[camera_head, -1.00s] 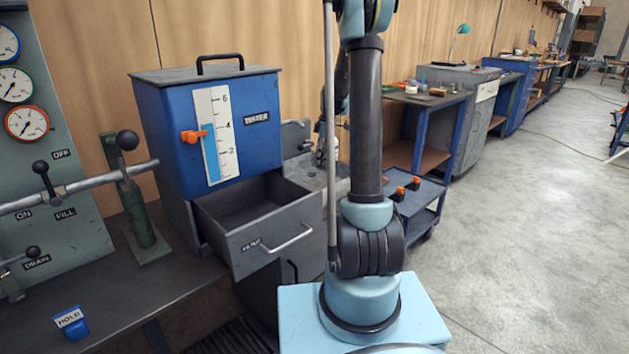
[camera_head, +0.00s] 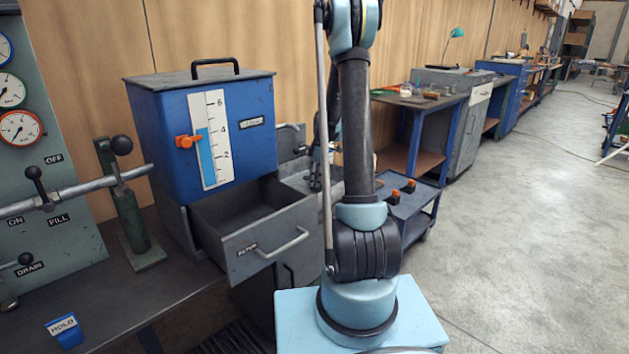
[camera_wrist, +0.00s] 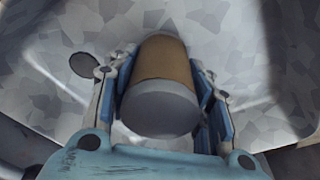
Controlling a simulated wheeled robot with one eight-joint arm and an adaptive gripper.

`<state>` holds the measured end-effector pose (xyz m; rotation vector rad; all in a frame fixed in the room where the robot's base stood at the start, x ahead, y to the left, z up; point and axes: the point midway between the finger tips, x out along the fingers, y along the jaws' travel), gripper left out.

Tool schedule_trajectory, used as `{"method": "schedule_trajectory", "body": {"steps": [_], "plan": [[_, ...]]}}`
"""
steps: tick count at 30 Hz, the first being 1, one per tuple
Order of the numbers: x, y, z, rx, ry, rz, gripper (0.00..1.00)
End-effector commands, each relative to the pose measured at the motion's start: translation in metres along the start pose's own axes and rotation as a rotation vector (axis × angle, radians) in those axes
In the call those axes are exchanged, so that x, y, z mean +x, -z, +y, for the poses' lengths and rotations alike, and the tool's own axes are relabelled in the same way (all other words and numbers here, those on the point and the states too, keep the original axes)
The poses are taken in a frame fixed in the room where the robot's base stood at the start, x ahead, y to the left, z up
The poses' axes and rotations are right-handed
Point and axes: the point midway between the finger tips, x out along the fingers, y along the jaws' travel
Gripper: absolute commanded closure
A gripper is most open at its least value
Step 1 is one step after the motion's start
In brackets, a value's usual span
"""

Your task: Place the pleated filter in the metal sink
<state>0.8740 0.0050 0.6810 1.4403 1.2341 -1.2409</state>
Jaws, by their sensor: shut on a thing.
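The pleated filter (camera_wrist: 165,62) is a short cylinder with a brown body and a pale grey end cap facing the camera in the wrist view. My gripper (camera_wrist: 162,75) is shut on it, with one blue-lined finger on each side. Behind the filter is the pale, mottled metal of the sink (camera_wrist: 240,50), with a dark round hole at the left. I cannot tell whether the filter touches the metal. In the head view the sink (camera_head: 296,176) is the grey unit behind the open drawer, largely hidden by my arm. The filter is not distinguishable there.
A blue tank (camera_head: 210,130) stands left of the sink, above an open, empty-looking grey drawer (camera_head: 262,238). A green stand (camera_head: 132,215) and a blue HOLD block (camera_head: 64,329) are on the left bench. A low blue cart (camera_head: 412,200) stands right of my arm. Open floor lies right.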

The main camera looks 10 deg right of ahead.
Motion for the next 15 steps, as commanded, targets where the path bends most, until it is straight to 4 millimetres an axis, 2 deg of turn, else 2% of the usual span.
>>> {"method": "schedule_trajectory", "body": {"steps": [2, 3, 5, 15], "plan": [[0.0013, -0.0003, 0.0001, 0.000, 0.000, 0.000, 0.80], [0.0016, -0.0003, 0.0001, 0.000, 0.000, 0.000, 0.50], [0.0014, -0.0003, 0.0001, 0.000, 0.000, 0.000, 0.36], [0.0010, -0.0004, 0.0001, 0.000, 0.000, 0.000, 0.34]]}}
